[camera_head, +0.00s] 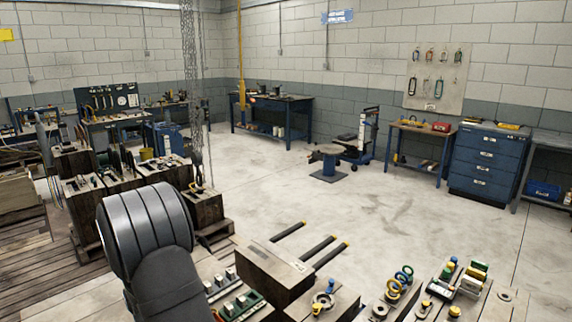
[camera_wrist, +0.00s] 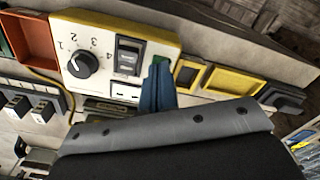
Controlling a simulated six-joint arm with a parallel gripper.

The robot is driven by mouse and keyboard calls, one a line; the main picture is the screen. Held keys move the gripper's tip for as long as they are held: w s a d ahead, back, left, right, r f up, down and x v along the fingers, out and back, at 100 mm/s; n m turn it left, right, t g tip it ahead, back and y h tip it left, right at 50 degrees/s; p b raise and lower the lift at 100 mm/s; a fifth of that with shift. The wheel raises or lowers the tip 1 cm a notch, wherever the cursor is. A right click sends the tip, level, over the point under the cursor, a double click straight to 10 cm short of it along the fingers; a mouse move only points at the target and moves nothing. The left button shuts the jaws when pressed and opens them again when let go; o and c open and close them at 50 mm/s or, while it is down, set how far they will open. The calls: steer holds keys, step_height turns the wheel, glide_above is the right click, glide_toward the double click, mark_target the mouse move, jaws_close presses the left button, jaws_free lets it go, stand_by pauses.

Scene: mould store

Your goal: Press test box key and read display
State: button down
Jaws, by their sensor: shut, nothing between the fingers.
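I cannot make out the box or my gripper in the head view.
Yellow-framed parts (camera_wrist: 222,78) lie right of the fingers, and an orange tray (camera_wrist: 32,40) lies left of the box. In the head view, wooden blocks (camera_head: 275,268) and small coloured parts crowd the foreground. The concrete floor (camera_head: 340,205) beyond is open.

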steer(key=shift+r, duration=3.5)
steer(key=shift+f, duration=0.1)
